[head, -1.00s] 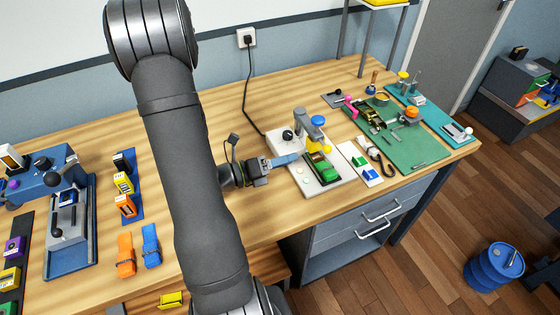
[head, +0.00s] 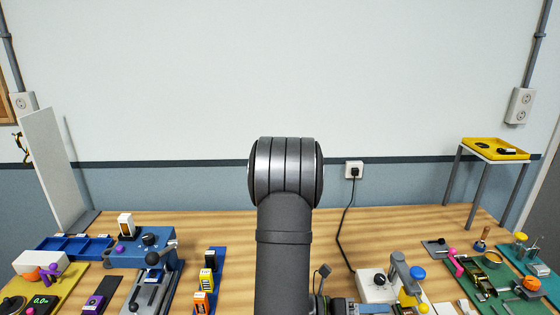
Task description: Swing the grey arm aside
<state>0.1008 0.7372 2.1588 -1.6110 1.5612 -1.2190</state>
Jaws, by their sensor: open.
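The grey arm (head: 399,272) stands up from a device with a pale base (head: 370,288) at the lower right of the head view. A blue knob (head: 417,272) and a yellow part (head: 411,302) are beside it. The lower part of the device is cut off by the bottom edge. My gripper (head: 368,308) is at the bottom edge, left of the grey arm and close to the device. It is open, but only partly in view, and contact with the device cannot be told.
A blue machine with a lever (head: 150,262) and a strip of small coloured blocks (head: 208,282) stand to the left. A green mat (head: 487,290) with tools lies to the right. A yellow-topped stand (head: 495,150) rises behind it. A black cable (head: 345,225) hangs from the wall socket.

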